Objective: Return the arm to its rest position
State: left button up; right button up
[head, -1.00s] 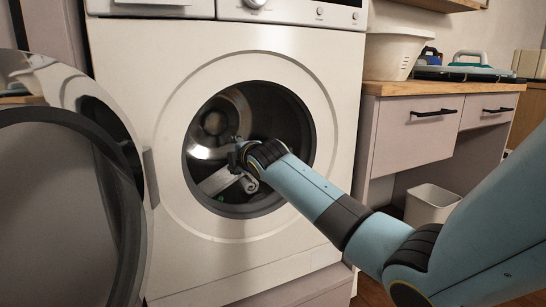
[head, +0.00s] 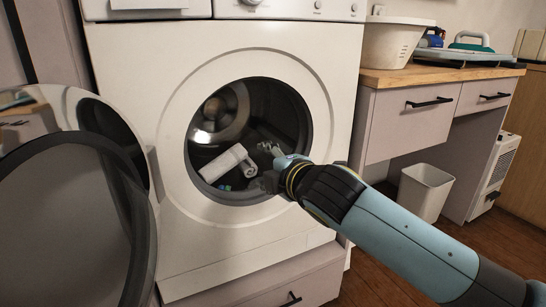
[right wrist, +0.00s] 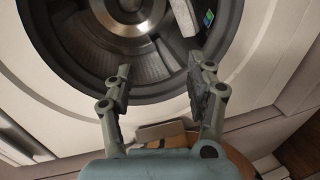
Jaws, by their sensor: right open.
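My right gripper (head: 268,168) is at the lower right of the washing machine's (head: 150,60) round opening, with its arm coming in from the right. In the right wrist view its two fingers (right wrist: 160,75) stand apart with nothing between them, facing the drum (right wrist: 90,60). A white rolled cloth (head: 228,162) lies in the drum, apart from the gripper. Part of it shows in the right wrist view (right wrist: 183,14), beside a small green and blue item (right wrist: 208,18). My left gripper is not in view.
The washer's round door (head: 145,225) stands open at the left. A counter (head: 440,76) at the right carries a white basin (head: 392,42) and a teal-handled item (head: 472,42). A white bin (head: 425,190) stands on the wooden floor below. A drawer (head: 265,290) is under the washer.

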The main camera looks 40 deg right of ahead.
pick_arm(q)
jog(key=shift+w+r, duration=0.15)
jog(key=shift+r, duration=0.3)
pick_arm(e)
jog(key=shift+f+v, duration=0.25)
jog(key=shift+v, duration=0.8)
